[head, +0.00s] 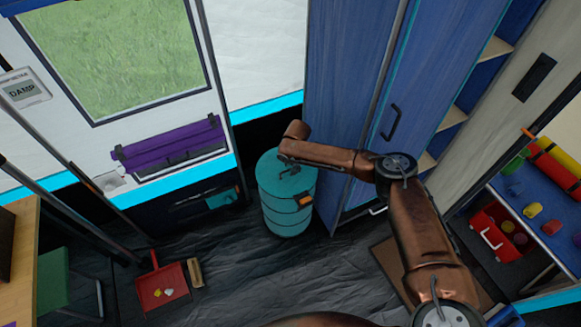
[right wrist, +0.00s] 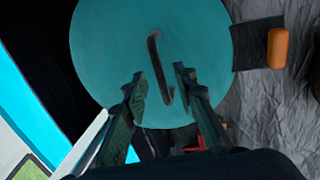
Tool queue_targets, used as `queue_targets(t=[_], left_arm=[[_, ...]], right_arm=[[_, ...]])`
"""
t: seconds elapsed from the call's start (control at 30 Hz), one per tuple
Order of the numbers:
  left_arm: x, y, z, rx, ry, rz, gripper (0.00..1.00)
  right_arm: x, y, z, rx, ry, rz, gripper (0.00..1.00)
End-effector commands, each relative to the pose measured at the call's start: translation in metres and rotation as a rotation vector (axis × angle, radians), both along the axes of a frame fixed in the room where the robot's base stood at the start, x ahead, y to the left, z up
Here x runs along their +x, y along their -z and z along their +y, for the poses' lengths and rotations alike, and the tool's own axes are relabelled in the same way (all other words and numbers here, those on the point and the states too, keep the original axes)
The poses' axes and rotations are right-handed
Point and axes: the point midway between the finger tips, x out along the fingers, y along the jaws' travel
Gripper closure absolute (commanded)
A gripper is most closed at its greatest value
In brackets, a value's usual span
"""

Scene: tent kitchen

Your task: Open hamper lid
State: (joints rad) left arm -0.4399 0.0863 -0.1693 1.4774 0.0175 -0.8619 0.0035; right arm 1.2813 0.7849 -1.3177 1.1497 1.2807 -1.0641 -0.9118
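The hamper (head: 287,215) is a teal ribbed cylinder standing upright on the floor beside the blue wardrobe. Its round lid (head: 270,168) lies flat on top, closed; the lid also fills the right wrist view (right wrist: 105,45). A dark curved handle (right wrist: 154,52) stands across the lid. My right gripper (head: 288,166) is over the lid. In the right wrist view its two fingers (right wrist: 160,84) are apart, one on each side of the handle's lower part. I cannot tell whether they touch it. My left gripper is not in view.
The blue wardrobe (head: 345,100) stands close right of the hamper. An orange block (right wrist: 278,47) shows beside the lid. A red dustpan (head: 163,285) and a brush (head: 195,272) lie on the floor at left. A red crate (head: 493,240) is at right.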

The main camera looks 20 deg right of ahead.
Motion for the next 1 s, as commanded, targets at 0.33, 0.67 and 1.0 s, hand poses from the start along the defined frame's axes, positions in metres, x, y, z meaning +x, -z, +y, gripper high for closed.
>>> queue_targets(t=[0.33, 0.67, 1.0], left_arm=[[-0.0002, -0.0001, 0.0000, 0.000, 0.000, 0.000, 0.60], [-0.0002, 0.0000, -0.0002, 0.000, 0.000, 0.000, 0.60], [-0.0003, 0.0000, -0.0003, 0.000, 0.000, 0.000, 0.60]], right_arm=[[-0.0001, -0.0004, 0.0001, 0.000, 0.000, 0.000, 0.85], [-0.0002, -0.0003, 0.0000, 0.000, 0.000, 0.000, 1.00], [-0.0001, -0.0003, -0.0001, 0.000, 0.000, 0.000, 1.00]])
